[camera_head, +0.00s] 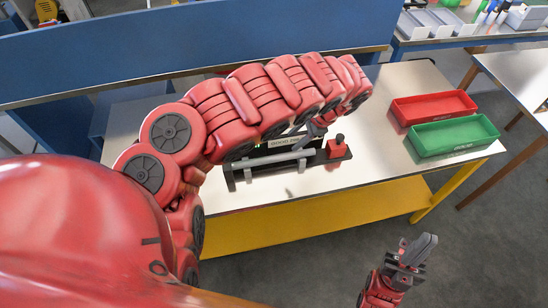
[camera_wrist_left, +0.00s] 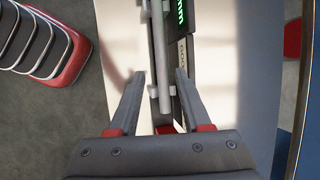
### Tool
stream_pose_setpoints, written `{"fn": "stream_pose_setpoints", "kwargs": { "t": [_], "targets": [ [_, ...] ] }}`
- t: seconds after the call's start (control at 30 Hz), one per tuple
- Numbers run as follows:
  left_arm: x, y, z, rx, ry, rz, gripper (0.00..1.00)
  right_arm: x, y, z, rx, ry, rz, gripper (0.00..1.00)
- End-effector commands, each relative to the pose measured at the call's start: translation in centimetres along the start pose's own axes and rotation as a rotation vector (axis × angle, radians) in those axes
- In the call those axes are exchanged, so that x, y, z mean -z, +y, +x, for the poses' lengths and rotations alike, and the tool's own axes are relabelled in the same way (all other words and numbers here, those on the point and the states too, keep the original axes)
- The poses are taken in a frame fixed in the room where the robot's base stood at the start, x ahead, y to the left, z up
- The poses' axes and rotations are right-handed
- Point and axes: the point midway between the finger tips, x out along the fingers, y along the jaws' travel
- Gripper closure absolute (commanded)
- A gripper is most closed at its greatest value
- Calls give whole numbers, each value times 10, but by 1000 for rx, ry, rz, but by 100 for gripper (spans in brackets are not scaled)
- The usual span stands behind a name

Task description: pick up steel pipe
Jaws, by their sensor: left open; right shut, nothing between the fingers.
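The steel pipe (camera_head: 272,159) is a grey bar lying level across a dark dispenser frame (camera_head: 231,174) on the table. In the left wrist view, the pipe (camera_wrist_left: 159,45) runs lengthwise between the two fingertips of my open left gripper (camera_wrist_left: 159,77). I cannot tell whether the fingertips are level with it or above it; no contact shows. In the head view my left gripper (camera_head: 312,130) is above the frame, partly hidden by my arm. My right gripper (camera_head: 416,249) is shut and empty, in front of the table over the floor.
A red block (camera_head: 336,146) stands at the right end of the frame. A red bin (camera_head: 433,95) and a green bin (camera_head: 455,121) are at the table's right side. A blue panel (camera_head: 200,40) runs behind the table. The tabletop (camera_head: 375,165) between frame and bins is clear.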

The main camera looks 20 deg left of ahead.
Motion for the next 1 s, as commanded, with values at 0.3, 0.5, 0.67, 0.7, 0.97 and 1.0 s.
{"fn": "stream_pose_setpoints", "kwargs": {
  "t": [0.3,0.5,0.67,0.7,0.97,1.0],
  "targets": [
    [4,4,74,-2,0,1,52,-6,-2,-34,0,-1,0,100],
    [4,1,93,1,6,0,52,-8,-2,-46,0,0,0,100],
    [4,1,104,-2,5,1,52,-8,-2,-45,0,0,0,100],
    [4,2,110,-4,5,0,52,-8,-2,-45,0,0,0,100],
    [5,1,136,-3,6,1,52,-5,-2,-31,0,0,0,100],
    [5,1,140,-3,5,2,52,-5,-2,-30,0,0,0,100]
  ]
}}
